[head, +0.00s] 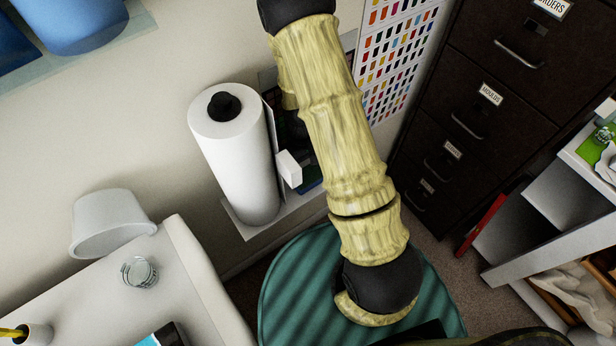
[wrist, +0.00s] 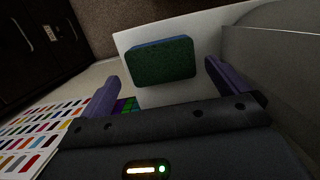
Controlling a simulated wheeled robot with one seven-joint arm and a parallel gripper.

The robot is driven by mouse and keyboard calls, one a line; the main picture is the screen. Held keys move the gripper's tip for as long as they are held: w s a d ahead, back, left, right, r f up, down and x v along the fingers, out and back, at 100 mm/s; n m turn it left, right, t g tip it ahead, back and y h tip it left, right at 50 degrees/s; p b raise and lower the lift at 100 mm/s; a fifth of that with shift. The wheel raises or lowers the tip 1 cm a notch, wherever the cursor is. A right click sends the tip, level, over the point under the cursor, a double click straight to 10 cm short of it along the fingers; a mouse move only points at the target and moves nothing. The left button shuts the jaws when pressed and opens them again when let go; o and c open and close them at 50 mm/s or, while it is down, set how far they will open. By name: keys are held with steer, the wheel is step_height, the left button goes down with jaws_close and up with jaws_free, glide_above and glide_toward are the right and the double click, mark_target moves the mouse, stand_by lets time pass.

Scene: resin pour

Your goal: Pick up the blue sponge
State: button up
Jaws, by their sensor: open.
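The sponge (wrist: 160,63) is in the wrist view, with a dark green face and a thin blue edge along its top. It lies on a white surface (wrist: 128,40). My gripper (wrist: 161,70) is open, with one finger to the left of the sponge and one to the right. There are gaps on both sides, and neither finger appears to touch it. In the head view my arm crosses the middle, and I cannot make out the sponge or the gripper there.
A white paper roll (head: 235,160) stands upright on a narrow wall shelf (head: 246,229), close to my arm. A colour chart (head: 395,70) hangs on the wall. Dark drawers (head: 485,90) stand right. A white cart (head: 205,290) is at lower left, with a glass jar (head: 139,272).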

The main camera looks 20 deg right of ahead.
mark_target(308, 175)
steer(key=shift+s+f+p, duration=0.15)
steer(key=shift+f+p, duration=0.05)
steer(key=shift+f, duration=1.1)
steer(key=shift+s+f+p, duration=0.1)
steer(key=shift+f+p, duration=0.1)
steer(key=shift+f, duration=1.1)
steer(key=c, duration=0.8)
